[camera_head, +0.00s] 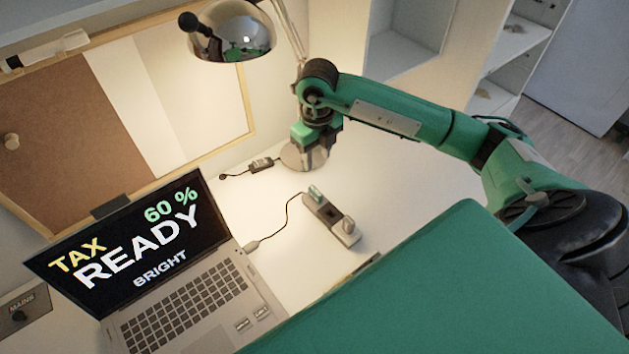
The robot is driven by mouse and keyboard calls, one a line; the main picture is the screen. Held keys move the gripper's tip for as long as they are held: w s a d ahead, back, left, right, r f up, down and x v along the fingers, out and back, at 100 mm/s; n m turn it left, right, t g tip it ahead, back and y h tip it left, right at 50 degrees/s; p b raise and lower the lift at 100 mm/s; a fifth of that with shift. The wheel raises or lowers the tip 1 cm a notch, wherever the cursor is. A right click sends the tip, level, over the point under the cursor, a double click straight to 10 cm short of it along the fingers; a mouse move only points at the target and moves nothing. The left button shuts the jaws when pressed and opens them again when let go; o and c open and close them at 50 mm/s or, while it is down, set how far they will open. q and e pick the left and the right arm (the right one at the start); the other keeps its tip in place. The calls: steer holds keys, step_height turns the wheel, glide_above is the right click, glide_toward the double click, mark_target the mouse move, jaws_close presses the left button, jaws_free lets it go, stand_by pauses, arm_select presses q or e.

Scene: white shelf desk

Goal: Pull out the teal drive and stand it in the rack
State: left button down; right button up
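The teal drive (316,193) stands upright at the far end of a small grey hub (331,216) on the white desk. A grey drive (348,225) stands at the hub's near end. My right gripper (312,150) points down over the back of the desk, beyond the hub and apart from the teal drive. Its fingertips are small and dark against the lamp base, so I cannot tell whether they are open. A dark, narrow thing (366,266) shows partly past my green body; I cannot tell whether it is the rack. My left gripper is out of view.
A laptop (190,310) stands at the left; its screen reads "TAX READY" and "60 %". A black cable (287,219) joins it to the hub. A desk lamp (232,32) hangs at the back, above a round base (294,158). The desk right of the hub is clear.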

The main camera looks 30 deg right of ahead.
steer(key=f, duration=0.2)
steer(key=b, duration=0.5)
glide_above(316, 190)
step_height(316, 190, down, 6)
steer(key=shift+d+f, duration=0.1)
steer(key=shift+f, duration=0.6)
step_height(316, 190, down, 5)
steer(key=b, duration=0.3)
steer(key=shift+r, duration=0.2)
steer(key=shift+f, duration=0.15)
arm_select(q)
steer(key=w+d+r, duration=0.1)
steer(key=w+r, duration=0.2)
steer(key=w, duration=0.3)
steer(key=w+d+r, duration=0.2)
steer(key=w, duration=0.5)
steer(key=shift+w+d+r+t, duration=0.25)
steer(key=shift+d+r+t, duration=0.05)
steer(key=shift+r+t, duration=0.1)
arm_select(e)
jaws_close()
